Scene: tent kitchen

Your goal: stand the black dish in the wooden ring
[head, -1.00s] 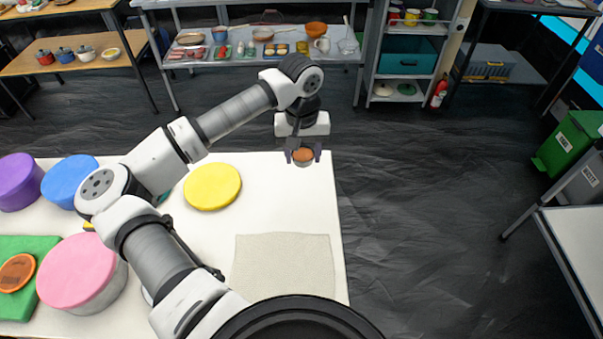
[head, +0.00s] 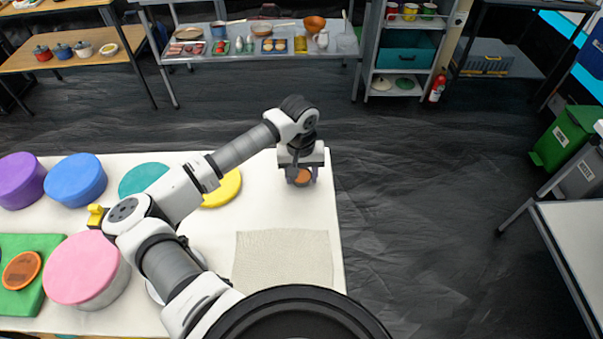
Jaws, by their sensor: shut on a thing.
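My gripper (head: 302,176) is shut on a small round thing with an orange-brown top (head: 303,177), near the far right corner of the white table. The fingers partly hide it, and I cannot tell whether it touches the table. A flat round orange-brown piece with a raised rim (head: 21,270) lies on a green block (head: 45,250) at the left; it may be the wooden ring. I cannot make out a black dish on the table.
The white table (head: 215,228) carries purple (head: 20,181), blue (head: 75,181), teal (head: 143,178), yellow (head: 222,188) and pink (head: 86,268) round containers. A beige cloth (head: 284,260) lies bare at front right. A white round thing is mostly behind my arm.

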